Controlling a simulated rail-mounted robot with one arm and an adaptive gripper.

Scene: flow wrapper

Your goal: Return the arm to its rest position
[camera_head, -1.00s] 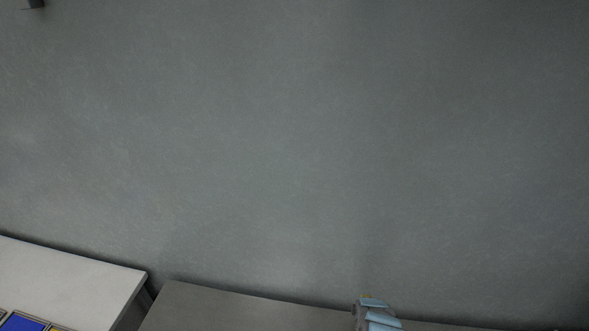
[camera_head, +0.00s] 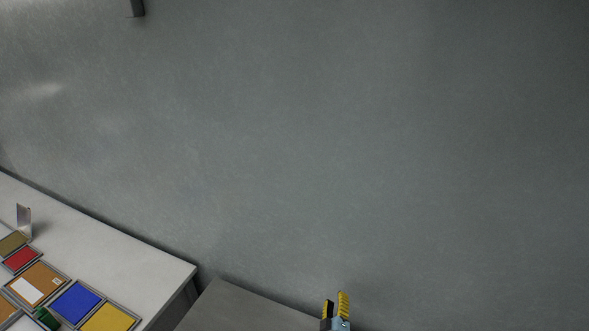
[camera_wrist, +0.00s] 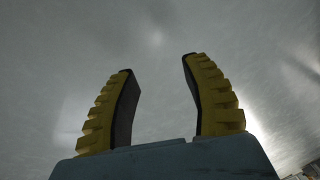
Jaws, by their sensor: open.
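My gripper (camera_head: 336,304) shows at the bottom edge of the head view, in front of the grey wall and above the dark table (camera_head: 235,305). Its yellow ribbed fingers point upward. In the wrist view my gripper (camera_wrist: 158,85) has its two fingers spread well apart with nothing between them. The rest of the arm is out of view in the head view.
A white table (camera_head: 130,250) at the lower left bears a blue panel (camera_head: 76,302), a yellow panel (camera_head: 108,319), a red panel (camera_head: 21,258) and a brown panel (camera_head: 40,284). A small upright item (camera_head: 23,221) stands behind them.

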